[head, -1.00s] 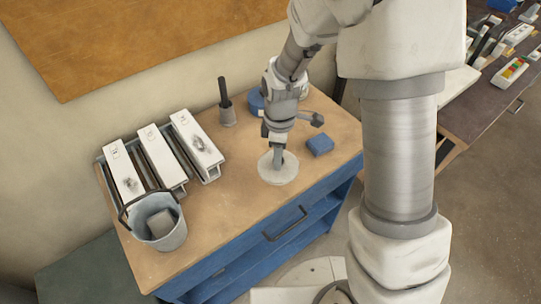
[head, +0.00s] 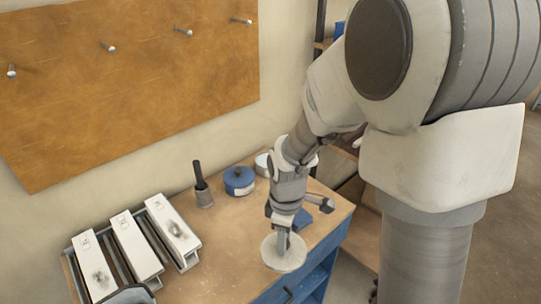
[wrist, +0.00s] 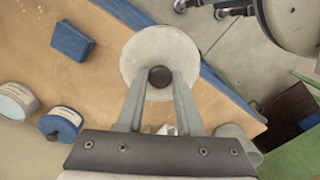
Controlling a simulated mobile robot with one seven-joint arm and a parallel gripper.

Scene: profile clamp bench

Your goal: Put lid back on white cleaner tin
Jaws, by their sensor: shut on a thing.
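My gripper (head: 284,240) is shut on the dark knob of a round off-white lid (head: 283,258). In the wrist view the fingers (wrist: 160,80) close on that knob from both sides, and the lid (wrist: 160,45) lies flat below them near the bench's front edge. How far the lid is above the bench is hard to tell. A white tin (wrist: 15,102) stands at the left of the wrist view beside a blue tin (wrist: 61,123). In the head view the white tin (head: 262,163) is partly hidden behind the blue tin (head: 239,181) and my arm.
A blue block (wrist: 72,41) lies on the bench near the lid. A grey holder with a dark handle (head: 202,190) stands left of the blue tin. Three long white pieces (head: 135,248) sit in a rack at the left. The bench middle (head: 225,235) is clear.

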